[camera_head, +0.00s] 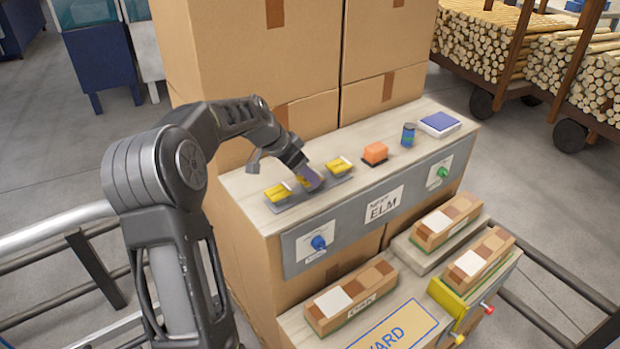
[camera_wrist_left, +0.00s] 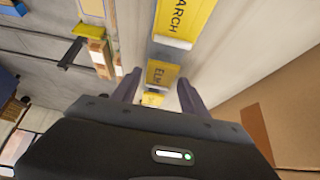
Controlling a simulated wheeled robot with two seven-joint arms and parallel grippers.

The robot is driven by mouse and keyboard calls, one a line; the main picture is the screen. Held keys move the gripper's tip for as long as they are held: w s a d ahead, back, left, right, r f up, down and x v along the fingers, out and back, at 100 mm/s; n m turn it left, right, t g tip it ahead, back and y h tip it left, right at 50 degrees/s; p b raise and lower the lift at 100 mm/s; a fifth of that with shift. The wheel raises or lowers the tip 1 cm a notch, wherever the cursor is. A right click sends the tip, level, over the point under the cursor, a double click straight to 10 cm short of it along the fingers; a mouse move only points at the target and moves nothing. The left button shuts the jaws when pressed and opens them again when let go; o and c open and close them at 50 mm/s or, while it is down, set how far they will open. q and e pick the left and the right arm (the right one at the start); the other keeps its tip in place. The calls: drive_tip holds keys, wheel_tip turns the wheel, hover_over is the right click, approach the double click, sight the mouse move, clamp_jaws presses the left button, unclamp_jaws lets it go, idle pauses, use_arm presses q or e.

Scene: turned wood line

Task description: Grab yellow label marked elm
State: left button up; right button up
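Yellow labels sit in a row on a grey holder on the worktop. In the left wrist view, the yellow label marked ELM (camera_wrist_left: 162,74) appears between the two fingers of my left gripper (camera_wrist_left: 159,79). The fingers are apart; I cannot tell whether they touch it. A label ending in ARCH (camera_wrist_left: 184,18) lies beyond it, and another yellow label (camera_wrist_left: 152,99) is partly hidden nearer my wrist. In the head view, my left gripper (camera_head: 309,179) points down at the row, between a left yellow label (camera_head: 277,192) and a right one (camera_head: 339,165), largely hiding the middle one. My right gripper is out of view.
An orange block (camera_head: 375,153), a blue can (camera_head: 408,134) and a scale-like device (camera_head: 439,123) stand to the right. Large cardboard boxes (camera_head: 310,45) rise behind.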

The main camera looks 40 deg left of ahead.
use_arm(q)
drive_tip(key=c, duration=1)
drive_tip(key=shift+c, duration=0.2)
wheel_tip(320, 180, up, 10)
drive_tip(key=b, duration=0.1)
drive_tip(key=shift+b, duration=0.35)
